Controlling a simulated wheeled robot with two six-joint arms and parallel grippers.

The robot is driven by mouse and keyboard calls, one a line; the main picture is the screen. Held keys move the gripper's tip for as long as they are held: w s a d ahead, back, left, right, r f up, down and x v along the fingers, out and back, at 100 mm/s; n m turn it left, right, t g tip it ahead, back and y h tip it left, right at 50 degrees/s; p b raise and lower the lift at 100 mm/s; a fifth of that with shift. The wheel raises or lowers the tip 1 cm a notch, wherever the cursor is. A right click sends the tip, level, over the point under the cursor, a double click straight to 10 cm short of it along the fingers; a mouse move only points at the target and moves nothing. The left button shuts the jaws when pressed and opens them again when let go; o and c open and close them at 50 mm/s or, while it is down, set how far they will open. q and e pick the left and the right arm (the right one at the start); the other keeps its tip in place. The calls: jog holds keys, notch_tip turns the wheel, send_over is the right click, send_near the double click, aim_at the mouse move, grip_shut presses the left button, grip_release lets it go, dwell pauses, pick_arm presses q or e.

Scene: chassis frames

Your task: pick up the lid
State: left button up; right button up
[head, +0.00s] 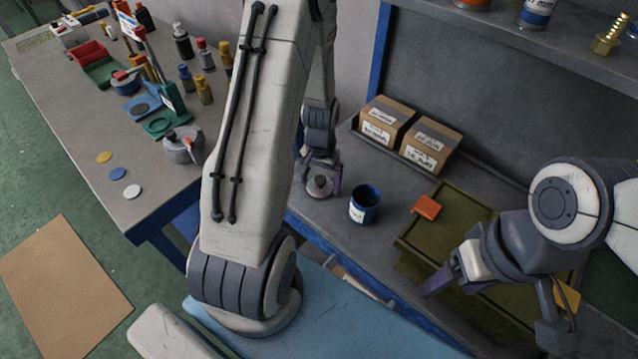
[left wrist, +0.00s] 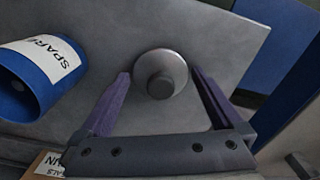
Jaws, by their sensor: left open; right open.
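The lid (head: 320,187) is a small grey disc with a round knob on top, lying on the grey workbench beside a blue pot. It also shows in the left wrist view (left wrist: 161,74). My left gripper (head: 318,176) is open over the lid, with one finger on each side of it. In the left wrist view, gaps show between the lid and both purple fingers, and nothing is gripped. The blue pot (head: 364,205) has a white label and stands open just right of the lid. My right gripper (head: 492,304) is open and empty over the olive tray.
Two cardboard boxes (head: 432,145) stand behind the lid. An orange block (head: 426,207) lies at the olive tray (head: 462,213). A side table (head: 95,130) at the left holds bottles, tools, coloured discs and a grey kettle-like container (head: 183,146).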

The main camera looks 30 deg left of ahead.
pick_arm(q)
jog(key=c, duration=1.2)
